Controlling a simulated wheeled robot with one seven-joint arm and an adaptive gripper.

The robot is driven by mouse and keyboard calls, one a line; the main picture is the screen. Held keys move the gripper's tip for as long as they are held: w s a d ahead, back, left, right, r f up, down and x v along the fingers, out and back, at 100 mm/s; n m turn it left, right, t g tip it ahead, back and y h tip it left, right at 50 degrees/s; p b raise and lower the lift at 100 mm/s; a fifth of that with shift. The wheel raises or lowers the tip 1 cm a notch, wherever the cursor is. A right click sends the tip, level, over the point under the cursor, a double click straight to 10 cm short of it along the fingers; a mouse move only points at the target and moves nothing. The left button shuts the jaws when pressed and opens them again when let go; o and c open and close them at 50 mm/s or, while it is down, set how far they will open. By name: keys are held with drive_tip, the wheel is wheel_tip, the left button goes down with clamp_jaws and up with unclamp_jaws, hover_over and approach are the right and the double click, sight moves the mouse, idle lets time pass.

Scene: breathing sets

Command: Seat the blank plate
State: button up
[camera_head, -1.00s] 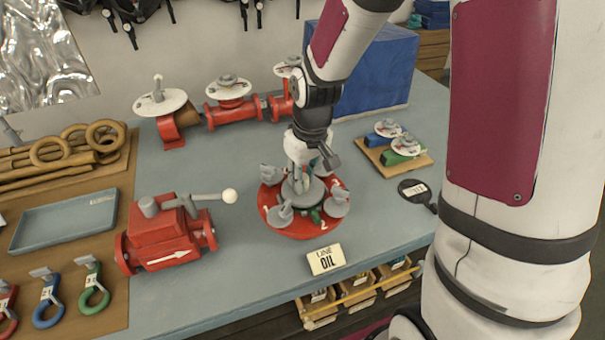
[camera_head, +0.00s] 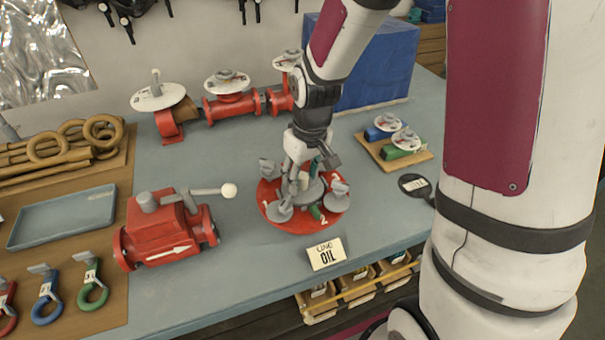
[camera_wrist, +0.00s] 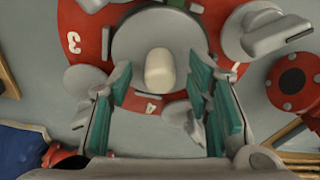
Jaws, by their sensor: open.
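A round grey plate (camera_wrist: 130,40) with a cream knob (camera_wrist: 160,68) lies at the middle of a red numbered flange (camera_wrist: 75,15); I take it as the blank plate. In the head view the grey plate (camera_head: 312,190) shows partly behind my gripper on the red flange (camera_head: 300,224). Grey swing clamps (camera_head: 280,210) stand around it. My gripper (camera_wrist: 161,82) is open over the plate. Its teal-padded fingers stand on either side of the knob with visible gaps. Whether the plate sits flush is hidden.
A red valve (camera_head: 165,235) with a lever stands left of the flange. A black paddle (camera_head: 415,186) and a wooden board (camera_head: 376,152) with small valves lie right. Red piping (camera_head: 232,107) runs behind. The bench between is clear.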

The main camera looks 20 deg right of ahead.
sight(307, 192)
wheel_tip(307, 192, up, 12)
drive_tip(key=s, duration=0.1)
drive_tip(key=shift+s+d, duration=0.25)
drive_tip(key=shift+s, duration=0.1)
idle(0.4)
drive_tip(key=s+r+m+t, duration=0.1)
drive_tip(key=s+r+t, duration=0.1)
drive_tip(key=s+r, duration=0.3)
drive_tip(key=s+r+m+t, duration=0.1)
drive_tip(key=s+r, duration=0.4)
drive_tip(key=s, duration=0.6)
drive_tip(key=shift+s+a+m+t+b, duration=0.25)
drive_tip(key=shift+m+t+b, duration=0.15)
drive_tip(key=shift+m, duration=0.1)
drive_tip(key=shift+r, duration=0.1)
